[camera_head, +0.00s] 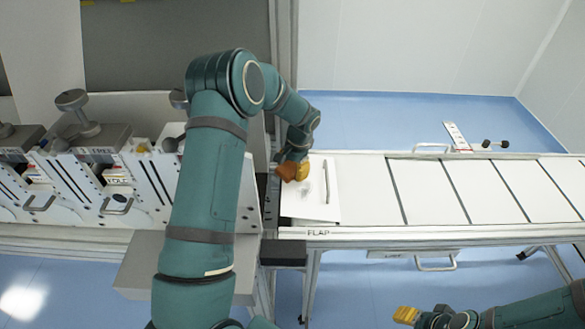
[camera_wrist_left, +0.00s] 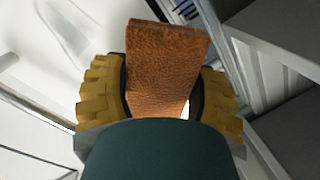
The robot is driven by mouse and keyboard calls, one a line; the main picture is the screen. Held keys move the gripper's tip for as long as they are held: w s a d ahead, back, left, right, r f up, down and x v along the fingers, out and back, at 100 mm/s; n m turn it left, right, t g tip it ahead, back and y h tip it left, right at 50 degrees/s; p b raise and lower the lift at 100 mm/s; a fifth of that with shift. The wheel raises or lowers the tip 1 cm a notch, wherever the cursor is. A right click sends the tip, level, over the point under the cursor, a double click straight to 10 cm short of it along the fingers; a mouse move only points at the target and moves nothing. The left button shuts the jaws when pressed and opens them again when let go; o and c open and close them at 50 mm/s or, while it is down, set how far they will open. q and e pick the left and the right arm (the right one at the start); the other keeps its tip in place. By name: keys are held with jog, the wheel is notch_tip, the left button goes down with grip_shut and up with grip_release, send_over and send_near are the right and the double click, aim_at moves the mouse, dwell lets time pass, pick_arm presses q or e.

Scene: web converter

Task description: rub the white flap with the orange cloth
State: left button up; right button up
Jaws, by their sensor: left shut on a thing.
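The white flap (camera_head: 311,207) is at the left end of the long white table, with a "FLAP" label on the front edge below it. My left gripper (camera_head: 293,170) is over the flap's back left part, shut on the orange cloth (camera_head: 302,171). In the left wrist view the orange cloth (camera_wrist_left: 166,62) stands between the two yellow fingers (camera_wrist_left: 165,95). A white surface with a grey smear shows beyond it. I cannot tell whether the cloth touches the flap. My right gripper (camera_head: 407,315) is at the bottom right, away from the table; its fingertips look close together.
The white table (camera_head: 480,190) runs to the right, divided by dark lines, with handles at its front and back edges. Grey and white machine units with knobs (camera_head: 80,115) stand on the left. Blue floor (camera_head: 345,280) is open in front.

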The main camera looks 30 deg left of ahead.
pick_arm(q)
jog(key=shift+w+d+r+p, duration=0.15)
jog(key=shift+r+p, duration=0.35)
jog(key=shift+r, duration=0.45)
jog(key=shift+d+r+p, duration=0.1)
jog(key=shift+r+p, duration=0.45)
jog(key=shift+r, duration=0.4)
jog(key=shift+w+d+r+p, duration=0.15)
jog(key=shift+r+p, duration=0.35)
jog(key=shift+r, duration=0.45)
jog(key=shift+w+d+r+p, duration=0.1)
jog(key=shift+d+r+p, duration=0.1)
jog(key=shift+r+p, duration=1.05)
jog(key=shift+r+b, duration=0.2)
jog(key=shift+b, duration=0.15)
